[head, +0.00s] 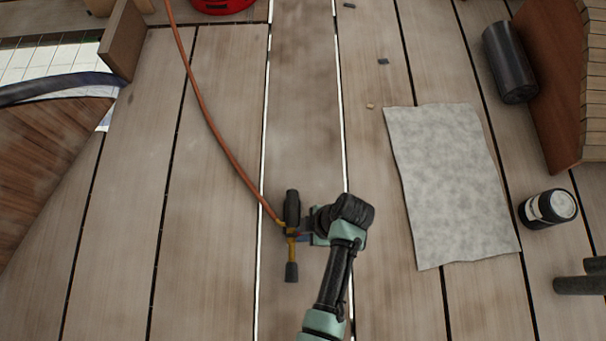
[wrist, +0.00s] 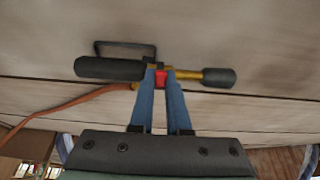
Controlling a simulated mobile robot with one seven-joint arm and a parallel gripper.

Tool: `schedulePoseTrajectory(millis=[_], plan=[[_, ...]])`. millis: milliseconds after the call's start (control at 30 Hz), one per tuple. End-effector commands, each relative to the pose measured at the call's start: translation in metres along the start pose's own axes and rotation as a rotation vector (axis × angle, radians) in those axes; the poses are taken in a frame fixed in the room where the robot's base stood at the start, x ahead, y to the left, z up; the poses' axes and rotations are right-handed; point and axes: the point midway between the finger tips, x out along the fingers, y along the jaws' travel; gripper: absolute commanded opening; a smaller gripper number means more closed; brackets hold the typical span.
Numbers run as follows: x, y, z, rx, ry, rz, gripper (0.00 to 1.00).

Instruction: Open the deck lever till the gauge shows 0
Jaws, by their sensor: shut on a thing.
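A torch-like tool with a black grip (head: 292,207), a brass tube and a black end (head: 291,272) lies along the deck boards. An orange hose (head: 226,150) runs into it. In the wrist view the black grip (wrist: 108,69) is at left, the black end (wrist: 219,78) at right, and a dark wire loop beside the grip. My gripper (wrist: 160,75) is shut on the tool's middle, with a small red part (wrist: 160,84) showing between the blue fingers. I cannot tell whether the tool touches the deck. No gauge or deck lever is recognisable in either view.
A grey mat (head: 450,185) lies to the right. A dark roll (head: 510,62) and a black-and-white can (head: 547,208) are farther right. A red container (head: 222,5) is at the top edge. Deck left of the hose is mostly clear.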

Motion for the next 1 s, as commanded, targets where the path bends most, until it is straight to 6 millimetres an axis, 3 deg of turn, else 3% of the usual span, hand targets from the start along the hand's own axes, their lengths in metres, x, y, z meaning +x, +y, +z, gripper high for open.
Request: schedulePoseTrajectory(millis=[367,1000], plan=[[-0.006,-0.001,-0.011,-0.008,-0.139,-0.004,0.0],[0.008,0.002,-0.037,-0.015,-0.721,0.004,0.0]])
